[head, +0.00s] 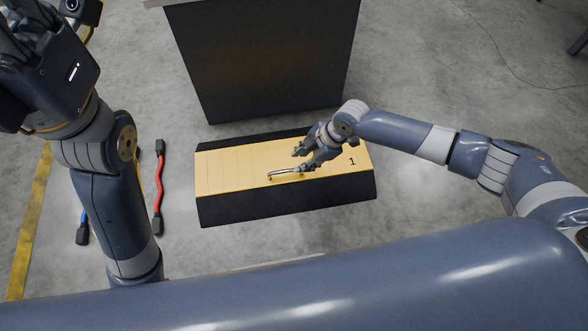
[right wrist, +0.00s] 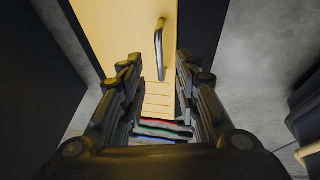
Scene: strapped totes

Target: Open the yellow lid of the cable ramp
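The cable ramp (head: 290,208) is a long black block on the floor, with a yellow lid (head: 232,172) lying flat and shut on top. The lid has a "1" at its right end. A metal bar handle (head: 284,173) stands on the lid and also shows in the right wrist view (right wrist: 159,48). My right gripper (head: 300,160) is just above the lid beside the handle. Its fingers (right wrist: 156,62) are apart and empty, with the handle ahead of the gap. My left gripper (head: 32,28) is raised at the upper left, partly cut off; its fingers are unclear.
A dark cabinet (head: 262,62) stands just behind the ramp. Red (head: 158,188) and blue (head: 83,222) cables with black ends lie on the floor left of the ramp, partly hidden by my left arm. A yellow floor stripe (head: 30,222) runs farther left. Floor to the right is clear.

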